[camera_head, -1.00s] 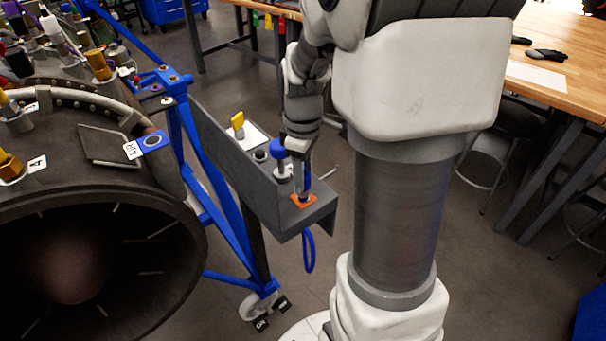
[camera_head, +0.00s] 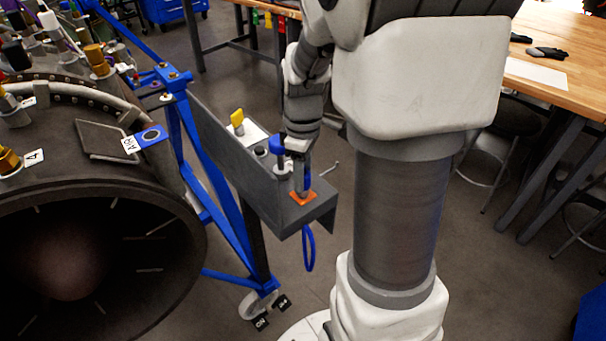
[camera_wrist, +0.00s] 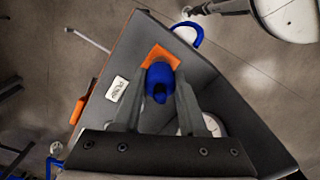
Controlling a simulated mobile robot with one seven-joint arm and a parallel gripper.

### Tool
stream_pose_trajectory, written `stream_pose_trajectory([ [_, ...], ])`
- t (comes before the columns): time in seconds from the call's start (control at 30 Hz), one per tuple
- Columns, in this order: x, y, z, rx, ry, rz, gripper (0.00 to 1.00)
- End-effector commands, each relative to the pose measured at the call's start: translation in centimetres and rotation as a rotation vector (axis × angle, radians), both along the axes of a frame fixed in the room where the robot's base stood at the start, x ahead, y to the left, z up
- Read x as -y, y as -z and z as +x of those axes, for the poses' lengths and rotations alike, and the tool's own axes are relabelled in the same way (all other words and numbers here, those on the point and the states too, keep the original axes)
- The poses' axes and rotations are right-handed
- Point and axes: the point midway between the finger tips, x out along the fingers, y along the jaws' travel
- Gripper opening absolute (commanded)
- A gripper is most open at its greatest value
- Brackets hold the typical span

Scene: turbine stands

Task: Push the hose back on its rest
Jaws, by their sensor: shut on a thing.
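The blue hose (camera_head: 309,250) hangs in a loop below the end of the grey shelf (camera_head: 270,190). Its blue upper end (camera_wrist: 159,77) stands on an orange square (camera_head: 303,198) on the shelf top; the square also shows in the wrist view (camera_wrist: 160,54). My gripper (camera_head: 302,182) points down at the shelf end. In the wrist view my gripper (camera_wrist: 161,82) is shut on the hose's blue end, one finger on each side. I cannot tell whether the hose end is fully seated, as the fingers hide part of it.
A blue-topped knob (camera_head: 278,146) and a yellow handle (camera_head: 237,120) stand on the shelf near my gripper. A small white label (camera_wrist: 117,88) lies beside the orange square. The turbine (camera_head: 90,240) and its blue frame (camera_head: 205,165) are at the left. Open floor lies beyond the shelf end.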

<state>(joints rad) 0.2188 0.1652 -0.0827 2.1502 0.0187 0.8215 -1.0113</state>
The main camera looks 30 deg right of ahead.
Motion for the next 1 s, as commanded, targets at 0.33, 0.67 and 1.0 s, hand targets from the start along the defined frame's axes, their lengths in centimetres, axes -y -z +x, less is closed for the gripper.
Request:
stream_pose_trajectory([
  [0.33,-0.09,1.19,-0.33,-0.012,0.001,0.003,0.0],
  [0.67,-0.07,1.07,-0.26,-0.01,0.0,0.002,0.74],
  [1.0,-0.05,0.77,-0.17,-0.006,0.001,0.001,0.86],
])
